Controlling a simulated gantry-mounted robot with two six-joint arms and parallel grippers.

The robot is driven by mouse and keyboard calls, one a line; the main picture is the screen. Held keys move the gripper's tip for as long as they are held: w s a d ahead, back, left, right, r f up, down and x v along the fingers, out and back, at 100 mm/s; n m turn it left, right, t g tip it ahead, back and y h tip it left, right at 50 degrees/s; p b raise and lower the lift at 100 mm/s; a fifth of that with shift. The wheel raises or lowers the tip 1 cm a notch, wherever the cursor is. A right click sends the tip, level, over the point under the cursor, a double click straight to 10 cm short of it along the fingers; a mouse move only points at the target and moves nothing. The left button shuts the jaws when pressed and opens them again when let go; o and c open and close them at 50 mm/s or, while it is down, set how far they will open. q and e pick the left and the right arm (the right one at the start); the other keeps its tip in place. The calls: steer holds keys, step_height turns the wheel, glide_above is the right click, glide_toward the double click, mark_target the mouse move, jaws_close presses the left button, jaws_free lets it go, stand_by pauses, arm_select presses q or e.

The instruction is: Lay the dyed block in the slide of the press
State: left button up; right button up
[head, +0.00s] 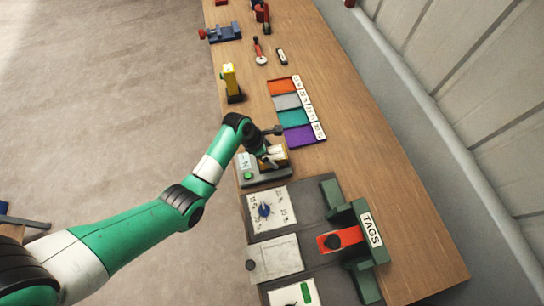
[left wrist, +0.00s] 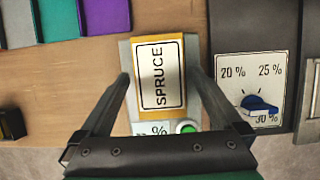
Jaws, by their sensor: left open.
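A wooden block with a white SPRUCE label (left wrist: 159,75) sits on a grey device with a green button (left wrist: 187,127). Its edges look orange-yellow; I cannot tell whether this is dye. In the head view the block (head: 277,153) is partly hidden by my gripper. My left gripper (left wrist: 160,78) is open above the block, one finger toward each side; I cannot tell whether they touch it. It also shows in the head view (head: 268,158). My right gripper is not in view.
A dial panel with a blue knob (head: 265,211) lies between the grey device and the lower panels. Orange, grey, teal and purple fields (head: 290,115) lie beyond the block. A yellow tool (head: 231,80) stands at the table's left edge. The table's right side is clear.

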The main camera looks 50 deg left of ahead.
mark_target(270, 156)
arm_select(q)
steer(key=shift+f, duration=0.25)
stand_by(0.4)
jaws_close()
steer(key=shift+r, duration=0.2)
steer(key=r, duration=0.1)
steer(key=r+p, duration=0.1)
steer(key=r, duration=0.1)
steer(key=r+p, duration=0.1)
steer(key=r, duration=0.1)
steer(key=shift+s+d, duration=0.2)
steer(key=shift+s, duration=0.05)
steer(key=s+d+r+p, duration=0.1)
steer(key=s+d+r, duration=0.2)
steer(key=s, duration=0.3)
steer(key=s+d+r+p, duration=0.2)
steer(key=s+d+r, duration=0.1)
steer(key=s+r, duration=0.2)
steer(key=shift+s+d, duration=0.25)
steer(key=shift+s, duration=0.1)
